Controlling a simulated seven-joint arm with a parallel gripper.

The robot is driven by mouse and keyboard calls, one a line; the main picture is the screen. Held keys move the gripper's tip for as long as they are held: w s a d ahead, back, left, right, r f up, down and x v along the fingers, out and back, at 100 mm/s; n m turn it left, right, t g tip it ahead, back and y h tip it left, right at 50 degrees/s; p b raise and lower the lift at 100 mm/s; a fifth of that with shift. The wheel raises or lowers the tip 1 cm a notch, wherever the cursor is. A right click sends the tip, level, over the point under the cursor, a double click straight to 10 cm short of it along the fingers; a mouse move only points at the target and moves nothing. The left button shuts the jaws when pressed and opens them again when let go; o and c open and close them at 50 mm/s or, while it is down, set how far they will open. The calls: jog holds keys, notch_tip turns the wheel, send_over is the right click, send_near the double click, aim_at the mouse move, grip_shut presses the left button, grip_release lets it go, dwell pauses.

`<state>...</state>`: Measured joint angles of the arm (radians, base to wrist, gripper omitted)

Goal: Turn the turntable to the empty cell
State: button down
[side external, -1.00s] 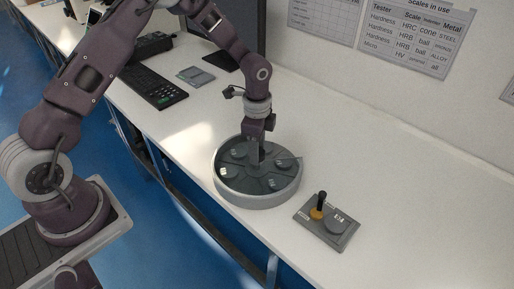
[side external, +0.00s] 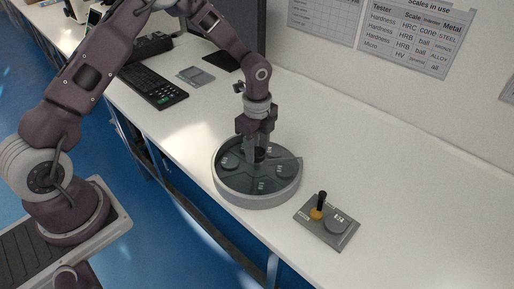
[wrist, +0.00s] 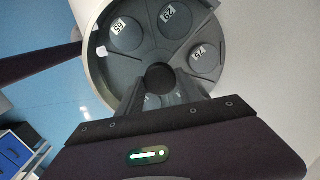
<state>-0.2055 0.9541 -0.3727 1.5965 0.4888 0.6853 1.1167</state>
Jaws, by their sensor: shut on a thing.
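The turntable (side external: 224,196) is a round grey tray with a raised rim and dark cells on the white bench. My gripper (side external: 259,150) points down at its centre, shut on the dark central knob (wrist: 160,77). In the wrist view, grey discs with white number labels lie in cells: one at the upper left (wrist: 126,34), one at the top (wrist: 173,18) and one at the right (wrist: 205,60). The cell area at the left (wrist: 118,75) shows no disc. My fingers partly hide the cells below the knob.
A grey plate (side external: 334,238) with a black-handled upright, an orange piece and a grey disc lies right of the turntable. A keyboard (side external: 152,86) and a small grey device (side external: 195,76) lie farther back. The bench at the right is clear.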

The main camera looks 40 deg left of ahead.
aim_at(257, 152)
jog(key=shift+w+r+m, duration=0.1)
jog(key=shift+m, duration=0.2)
dwell(0.4)
jog(key=c, duration=0.8)
grip_release()
notch_tip(257, 152, up, 7)
jog(key=shift+r, duration=0.1)
